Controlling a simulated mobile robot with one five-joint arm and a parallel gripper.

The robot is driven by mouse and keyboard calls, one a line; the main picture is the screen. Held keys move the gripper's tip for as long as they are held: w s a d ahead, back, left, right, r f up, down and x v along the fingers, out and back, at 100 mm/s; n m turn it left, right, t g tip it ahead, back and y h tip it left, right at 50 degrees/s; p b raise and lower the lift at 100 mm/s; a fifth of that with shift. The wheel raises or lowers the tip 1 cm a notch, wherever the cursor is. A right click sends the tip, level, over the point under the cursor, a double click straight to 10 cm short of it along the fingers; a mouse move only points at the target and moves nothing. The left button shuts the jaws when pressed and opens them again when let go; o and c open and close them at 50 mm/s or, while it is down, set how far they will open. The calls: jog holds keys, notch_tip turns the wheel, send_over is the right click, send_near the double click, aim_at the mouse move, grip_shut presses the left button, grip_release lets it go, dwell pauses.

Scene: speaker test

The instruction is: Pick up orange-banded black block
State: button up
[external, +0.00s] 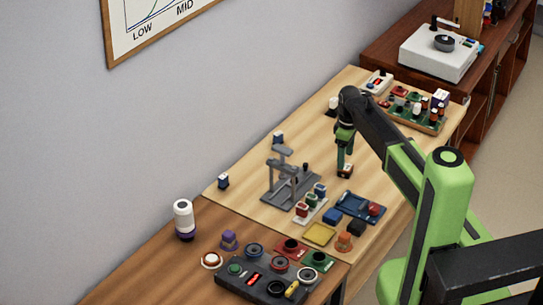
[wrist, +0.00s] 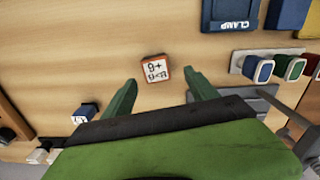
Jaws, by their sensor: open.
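The orange-banded black block (external: 345,171) stands on the light wooden table, directly below my gripper (external: 344,158) in the external view. In the wrist view the block (wrist: 155,69) shows a white label with dark print and an orange-red edge. It lies a little beyond the fingertips of my gripper (wrist: 160,88), roughly centred between them. The two green fingers are spread apart with nothing between them. I cannot tell from these views how high the fingertips are above the table.
A grey stand (external: 290,185) and a rack of small coloured blocks (external: 310,205) are left of and nearer than the block. A blue clamp tray (wrist: 232,14) lies to its upper right in the wrist view. A green board (external: 418,112) sits farther back. Bare wood surrounds the block.

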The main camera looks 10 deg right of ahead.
aim_at(346, 167)
jog(key=f+b, duration=0.1)
jog(key=f, duration=0.1)
jog(key=f+b, duration=0.4)
jog(key=shift+w+d, duration=0.15)
jog(key=shift+d, duration=0.15)
jog(key=shift+r, duration=0.15)
jog(key=shift+c, duration=0.2)
grip_shut()
